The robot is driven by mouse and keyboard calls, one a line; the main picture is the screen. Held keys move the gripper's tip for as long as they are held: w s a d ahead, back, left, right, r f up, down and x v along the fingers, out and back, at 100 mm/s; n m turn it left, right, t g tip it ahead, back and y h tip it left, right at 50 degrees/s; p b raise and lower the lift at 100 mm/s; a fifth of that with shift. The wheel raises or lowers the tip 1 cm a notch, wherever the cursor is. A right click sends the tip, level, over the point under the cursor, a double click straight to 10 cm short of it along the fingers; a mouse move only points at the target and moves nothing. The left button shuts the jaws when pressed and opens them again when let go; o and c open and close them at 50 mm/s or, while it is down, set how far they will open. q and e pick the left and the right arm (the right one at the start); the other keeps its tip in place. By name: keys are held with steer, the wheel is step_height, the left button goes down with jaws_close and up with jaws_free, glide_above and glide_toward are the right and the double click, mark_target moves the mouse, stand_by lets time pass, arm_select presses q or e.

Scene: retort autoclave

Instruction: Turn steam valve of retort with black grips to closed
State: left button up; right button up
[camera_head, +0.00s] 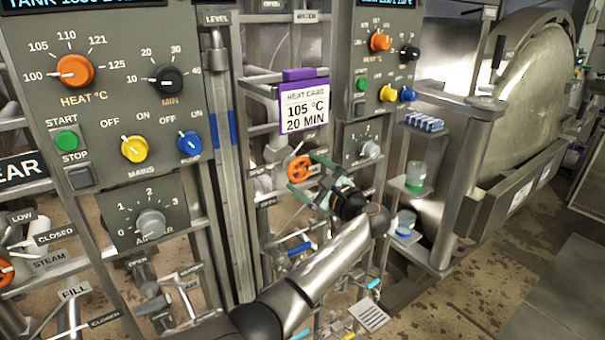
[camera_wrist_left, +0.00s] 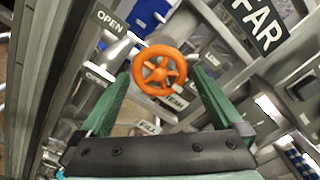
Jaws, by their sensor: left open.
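An orange handwheel valve (camera_head: 299,168) is on the pipework below the heat card in the head view. In the left wrist view the orange wheel (camera_wrist_left: 160,70) lies ahead, between the fingers, with a partly hidden STEAM label (camera_wrist_left: 174,99) at its lower edge. My left gripper (camera_head: 306,181), with green fingers, is at the wheel in the head view. It is open, with one finger on each side of the wheel in the left wrist view (camera_wrist_left: 160,82); I cannot tell whether they touch it. My right gripper is not in view. A black handle (camera_head: 498,51) shows by the round door.
Another orange wheel (camera_head: 5,271) is at the far left edge by a STEAM sign. Control panels (camera_head: 110,95) and metal pipes crowd the left and middle. A purple-edged heat card (camera_head: 304,105) hangs above my gripper. A shelf (camera_head: 411,187) with containers stands right. Floor is free at lower right.

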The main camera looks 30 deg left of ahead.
arm_select(q)
steer(key=b+v, duration=0.1)
steer(key=v, duration=0.9)
steer(key=shift+s+d+b, duration=0.15)
steer(key=shift+d+b, duration=0.2)
steer(key=shift+f, duration=0.1)
